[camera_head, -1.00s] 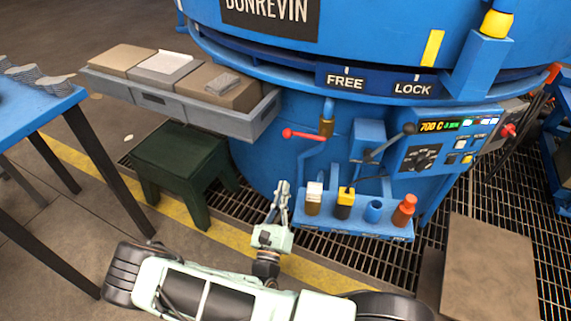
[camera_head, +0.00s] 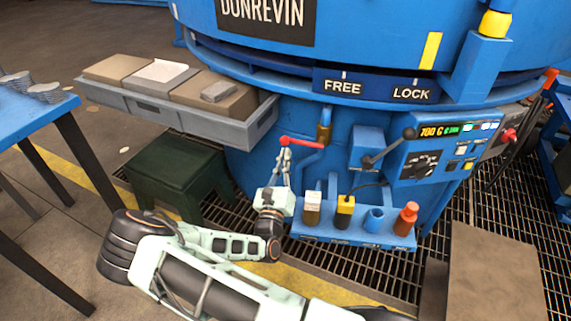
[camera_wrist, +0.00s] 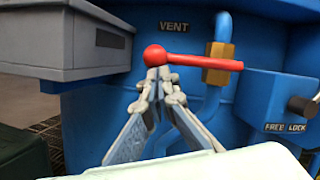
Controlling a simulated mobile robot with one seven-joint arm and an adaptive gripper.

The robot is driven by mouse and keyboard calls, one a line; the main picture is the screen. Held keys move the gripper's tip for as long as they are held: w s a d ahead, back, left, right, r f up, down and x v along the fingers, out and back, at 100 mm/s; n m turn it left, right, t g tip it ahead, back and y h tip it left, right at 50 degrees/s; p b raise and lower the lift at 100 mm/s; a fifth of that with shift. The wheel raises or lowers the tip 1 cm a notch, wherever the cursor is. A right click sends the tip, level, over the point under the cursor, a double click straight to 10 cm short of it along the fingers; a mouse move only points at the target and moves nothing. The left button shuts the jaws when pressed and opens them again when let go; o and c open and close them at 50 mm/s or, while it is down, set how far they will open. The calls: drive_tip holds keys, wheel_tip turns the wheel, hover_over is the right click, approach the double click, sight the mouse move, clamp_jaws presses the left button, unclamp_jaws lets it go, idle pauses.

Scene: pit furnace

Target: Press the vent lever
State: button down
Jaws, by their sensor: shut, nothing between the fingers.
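The vent lever is a red bar with a round knob (camera_wrist: 200,60) in the wrist view, running level from the knob at left to a brass valve (camera_wrist: 218,65) on a blue pipe. A "VENT" label (camera_wrist: 173,27) is on the blue wall behind it. In the head view the red lever (camera_head: 302,143) sits left of the brass valve. My gripper (camera_wrist: 158,74) is shut and empty, its fingertips right at the underside of the knob end. They look very close to it or touching; I cannot tell which. The gripper also shows in the head view (camera_head: 285,153).
A grey tray with boxes (camera_head: 190,110) juts out to the left of the lever. A dark green stool (camera_head: 175,172) stands below it. A blue shelf with several coloured items (camera_head: 350,235) lies lower right. A black-knobbed lever (camera_head: 390,147) and control panel (camera_head: 435,145) are to the right.

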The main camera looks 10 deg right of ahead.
drive_tip(key=shift+r, duration=0.15)
drive_tip(key=shift+a+r+m+p, duration=0.1)
drive_tip(key=shift+r+m+p, duration=0.1)
drive_tip(key=shift+m+p, duration=0.35)
drive_tip(key=shift+w+r+m+h+p, duration=0.1)
drive_tip(key=shift+r+m+h+p, duration=0.2)
drive_tip(key=shift+m+h+p, duration=0.1)
